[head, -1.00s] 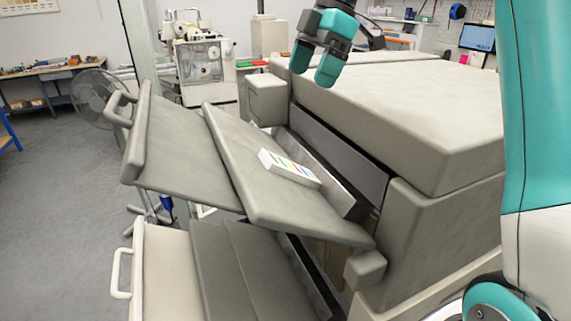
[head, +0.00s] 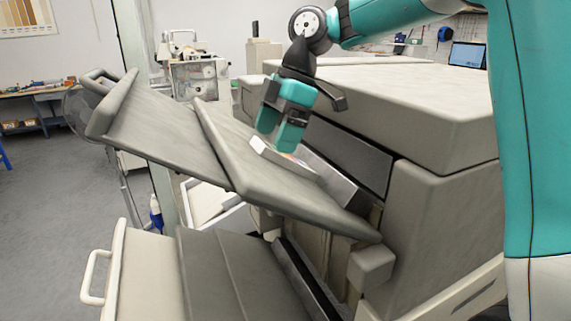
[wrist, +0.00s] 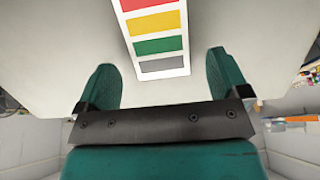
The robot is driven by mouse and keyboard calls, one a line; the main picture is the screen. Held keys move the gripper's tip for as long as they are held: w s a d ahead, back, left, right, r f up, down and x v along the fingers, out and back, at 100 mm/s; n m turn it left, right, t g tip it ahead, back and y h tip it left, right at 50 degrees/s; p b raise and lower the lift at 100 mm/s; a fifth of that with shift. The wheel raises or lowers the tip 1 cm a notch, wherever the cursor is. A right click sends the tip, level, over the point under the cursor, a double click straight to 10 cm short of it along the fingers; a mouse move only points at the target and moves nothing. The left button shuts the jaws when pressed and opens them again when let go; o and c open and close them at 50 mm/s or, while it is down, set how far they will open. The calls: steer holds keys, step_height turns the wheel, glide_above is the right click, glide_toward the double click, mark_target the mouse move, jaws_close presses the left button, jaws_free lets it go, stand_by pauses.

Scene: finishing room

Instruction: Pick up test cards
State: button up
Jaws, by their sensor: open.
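The test cards (head: 287,164) form a flat white stack on the sloping grey tray (head: 265,190). In the wrist view the top card (wrist: 157,38) shows red, yellow, green and grey patches. My gripper (head: 278,138) points down over the stack and hides part of it in the head view. In the wrist view my gripper (wrist: 161,62) is open and empty, with the near end of the card between its two teal fingers in the picture. I cannot tell the exact height of the fingertips above the stack.
A bulky beige machine (head: 440,120) stands right of the tray. A second grey panel (head: 165,125) with a handle adjoins the tray at left. A lower tray (head: 145,275) lies below. A fan (head: 80,110) stands at the left; open floor lies there.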

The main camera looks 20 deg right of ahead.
steer(key=shift+a+f, duration=0.3)
steer(key=shift+f, duration=0.35)
steer(key=c, duration=1.1)
steer(key=shift+o, duration=0.2)
steer(key=shift+r, duration=0.1)
